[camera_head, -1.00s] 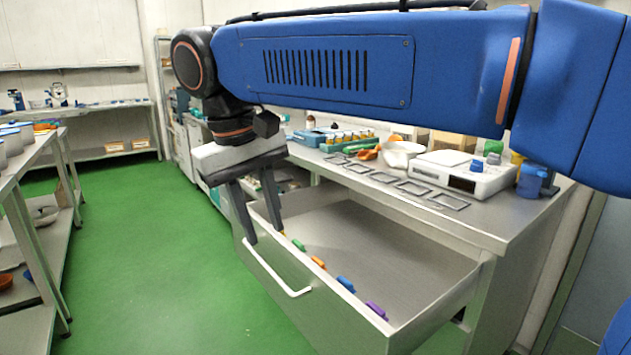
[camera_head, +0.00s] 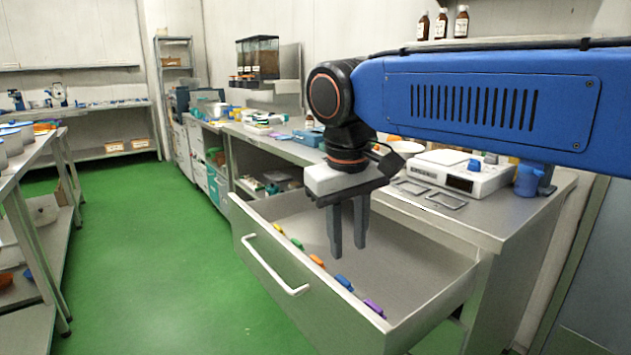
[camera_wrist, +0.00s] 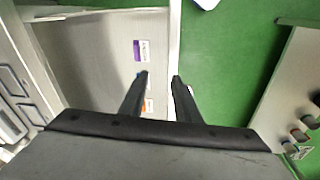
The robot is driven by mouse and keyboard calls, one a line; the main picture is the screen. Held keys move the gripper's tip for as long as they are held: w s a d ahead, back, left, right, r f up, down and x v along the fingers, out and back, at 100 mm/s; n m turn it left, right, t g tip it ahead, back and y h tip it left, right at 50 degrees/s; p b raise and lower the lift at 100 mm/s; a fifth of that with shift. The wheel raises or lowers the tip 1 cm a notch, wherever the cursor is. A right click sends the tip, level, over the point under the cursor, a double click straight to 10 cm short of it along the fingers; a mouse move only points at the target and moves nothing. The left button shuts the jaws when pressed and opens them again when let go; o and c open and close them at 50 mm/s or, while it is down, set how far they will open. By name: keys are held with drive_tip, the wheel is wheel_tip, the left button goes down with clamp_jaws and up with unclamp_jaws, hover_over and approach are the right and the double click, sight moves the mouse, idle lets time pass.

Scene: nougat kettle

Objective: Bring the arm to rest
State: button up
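My gripper (camera_head: 348,252) hangs pointing down over the open metal drawer (camera_head: 415,275). Its two dark fingers stand apart with nothing between them. In the wrist view my gripper (camera_wrist: 160,78) shows the same empty gap, with the drawer's front wall (camera_wrist: 174,45) and a purple tag (camera_wrist: 140,50) beyond. My blue arm stretches across the upper right of the head view, above the bench. The arm hides part of the wall and the bench's back.
The drawer sticks out from the steel bench (camera_head: 485,220), its bar handle (camera_head: 290,290) facing the floor. Several coloured tags line its front. A white scale (camera_head: 465,175) and a blue cup (camera_head: 528,180) stand on the bench. The green floor (camera_head: 160,260) is clear at left.

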drive_tip(key=s+d+f+m+t, duration=0.1)
drive_tip(key=s+d+f+m, duration=0.1)
drive_tip(key=s+d+f, duration=0.4)
drive_tip(key=s+d+f+m+t, duration=0.2)
drive_tip(key=s+d+f, duration=0.4)
drive_tip(key=d+f, duration=0.7)
drive_tip(key=shift+d+m+y, duration=0.3)
drive_tip(key=shift+d+m, duration=0.4)
drive_tip(key=shift+d, duration=1.45)
drive_tip(key=shift+o, duration=0.4)
